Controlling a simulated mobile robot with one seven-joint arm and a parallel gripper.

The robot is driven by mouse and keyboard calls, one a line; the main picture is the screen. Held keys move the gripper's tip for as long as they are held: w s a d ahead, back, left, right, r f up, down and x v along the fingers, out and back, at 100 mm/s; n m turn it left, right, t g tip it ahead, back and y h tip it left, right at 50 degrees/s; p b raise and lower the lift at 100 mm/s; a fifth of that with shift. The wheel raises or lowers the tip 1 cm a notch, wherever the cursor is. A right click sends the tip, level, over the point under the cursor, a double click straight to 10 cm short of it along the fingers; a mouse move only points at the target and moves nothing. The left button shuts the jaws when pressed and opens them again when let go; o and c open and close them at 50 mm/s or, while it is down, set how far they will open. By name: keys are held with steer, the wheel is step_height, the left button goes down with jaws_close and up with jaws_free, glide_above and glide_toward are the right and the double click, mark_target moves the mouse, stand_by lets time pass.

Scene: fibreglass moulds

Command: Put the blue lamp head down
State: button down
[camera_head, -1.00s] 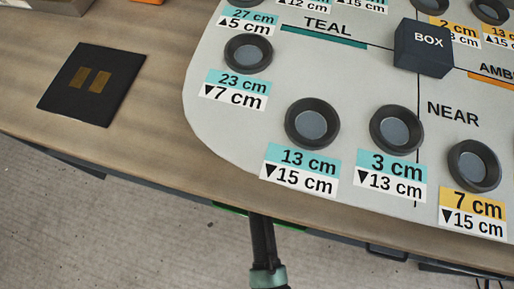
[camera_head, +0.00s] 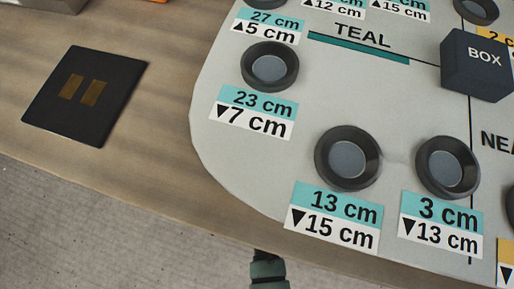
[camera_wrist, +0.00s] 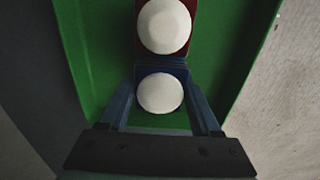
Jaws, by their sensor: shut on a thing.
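In the wrist view, the blue lamp head (camera_wrist: 160,95) has a blue square body and a round white dome facing the camera. My gripper (camera_wrist: 160,88) is shut on it, one finger on each side. A red lamp head (camera_wrist: 164,27) with a similar white dome is just ahead of it. Both show against a green tray-like surface (camera_wrist: 92,45) with raised sides. I cannot tell whether the blue lamp head touches the green floor. The gripper and both lamp heads are out of the head view.
In the head view, a pale board (camera_head: 215,150) carries several dark round cups, such as one (camera_head: 348,158) labelled 13 cm, and a dark box (camera_head: 478,66). A black pad (camera_head: 85,97) lies left on the wooden table (camera_head: 150,150). Grey floor lies in front.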

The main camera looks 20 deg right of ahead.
steer(key=shift+f, duration=0.35)
steer(key=shift+f, duration=0.4)
steer(key=shift+c, duration=0.4)
jaws_free()
steer(key=shift+r, duration=0.2)
step_height(320, 180, up, 13)
steer(key=p, duration=0.5)
steer(key=shift+f, duration=0.2)
